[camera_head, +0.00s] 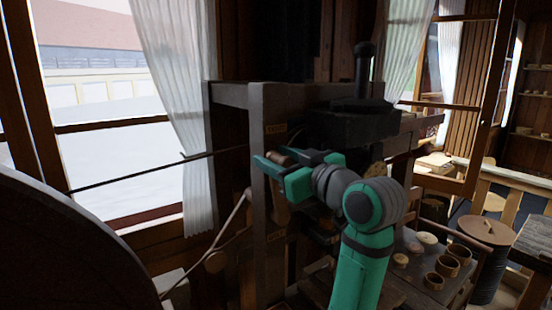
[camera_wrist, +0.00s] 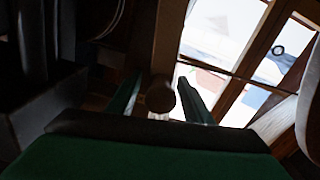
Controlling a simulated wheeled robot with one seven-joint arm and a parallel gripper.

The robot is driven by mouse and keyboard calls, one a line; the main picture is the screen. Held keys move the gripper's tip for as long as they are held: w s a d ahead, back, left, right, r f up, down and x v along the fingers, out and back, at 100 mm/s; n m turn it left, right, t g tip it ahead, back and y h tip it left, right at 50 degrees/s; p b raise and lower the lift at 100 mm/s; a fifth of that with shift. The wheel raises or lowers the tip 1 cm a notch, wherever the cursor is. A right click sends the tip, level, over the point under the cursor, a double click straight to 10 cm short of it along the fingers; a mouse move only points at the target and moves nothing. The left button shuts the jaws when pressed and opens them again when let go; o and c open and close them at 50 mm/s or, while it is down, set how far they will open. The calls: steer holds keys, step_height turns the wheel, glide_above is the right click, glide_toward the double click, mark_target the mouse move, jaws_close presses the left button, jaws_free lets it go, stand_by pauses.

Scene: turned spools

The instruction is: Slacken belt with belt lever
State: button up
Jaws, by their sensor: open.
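The belt lever shows as a round brown wooden knob (camera_head: 281,158) beside the upper front post of the lathe frame; the rest of the lever is hidden or too dark to tell. My gripper (camera_head: 275,161) is at the knob, its fingers open on either side. In the wrist view the knob (camera_wrist: 160,97) lies between the two open fingers (camera_wrist: 159,92), with a gap showing at the right finger. A dark belt or cord (camera_head: 160,169) runs from the left up to the frame. A paler strand (camera_head: 232,215) runs lower, beside the post.
A large dark wheel (camera_head: 65,255) fills the lower left. The timber post (camera_head: 262,205) stands close to my gripper, with a dark machine block (camera_head: 350,127) behind. Small bowls (camera_head: 434,281) stand on a bench at lower right, near a lidded barrel (camera_head: 484,232).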

steer(key=shift+c, duration=0.7)
jaws_close()
